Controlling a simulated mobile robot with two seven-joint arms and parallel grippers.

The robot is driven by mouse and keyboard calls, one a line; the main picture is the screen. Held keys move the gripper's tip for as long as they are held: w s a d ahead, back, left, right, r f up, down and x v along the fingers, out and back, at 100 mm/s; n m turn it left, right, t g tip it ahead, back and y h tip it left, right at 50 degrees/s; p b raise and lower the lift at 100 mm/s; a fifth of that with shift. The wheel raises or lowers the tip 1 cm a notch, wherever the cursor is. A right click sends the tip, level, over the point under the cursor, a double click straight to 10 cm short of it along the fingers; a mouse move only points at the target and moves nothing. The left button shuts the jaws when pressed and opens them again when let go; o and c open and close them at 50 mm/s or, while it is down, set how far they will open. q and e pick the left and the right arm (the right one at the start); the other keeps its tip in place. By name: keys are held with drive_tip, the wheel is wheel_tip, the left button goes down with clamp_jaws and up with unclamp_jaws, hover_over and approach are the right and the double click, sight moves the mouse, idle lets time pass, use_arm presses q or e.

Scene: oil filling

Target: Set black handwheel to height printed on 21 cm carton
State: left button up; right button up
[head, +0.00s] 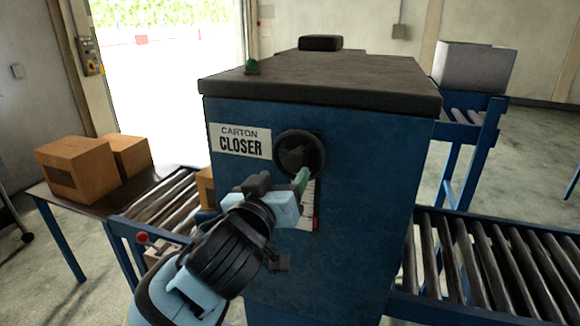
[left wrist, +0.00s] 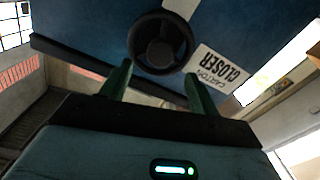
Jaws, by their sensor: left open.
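The black handwheel (head: 299,155) is on the front of the blue carton closer (head: 370,170), right of its white label (head: 240,141). A white scale strip with a red mark (head: 314,222) shows below the wheel, partly hidden by my gripper. My left gripper (head: 300,181) is open just below and in front of the wheel. In the left wrist view the wheel (left wrist: 161,43) appears beyond and between its two green fingers (left wrist: 160,85); I cannot tell whether they touch it. Brown cartons (head: 78,168) stand on the left table; any printed height is unreadable. My right gripper is not in view.
A roller conveyor (head: 165,205) leads in from the left, with a carton partly hidden at the machine. Another roller conveyor (head: 490,260) runs out at right. A grey box (head: 475,66) sits on a raised blue stand behind. A red knob (head: 142,238) sticks up near the left conveyor.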

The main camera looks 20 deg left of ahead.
sight(293, 163)
use_arm(q)
drive_tip(key=shift+w, duration=2.65)
drive_tip(key=c, duration=1)
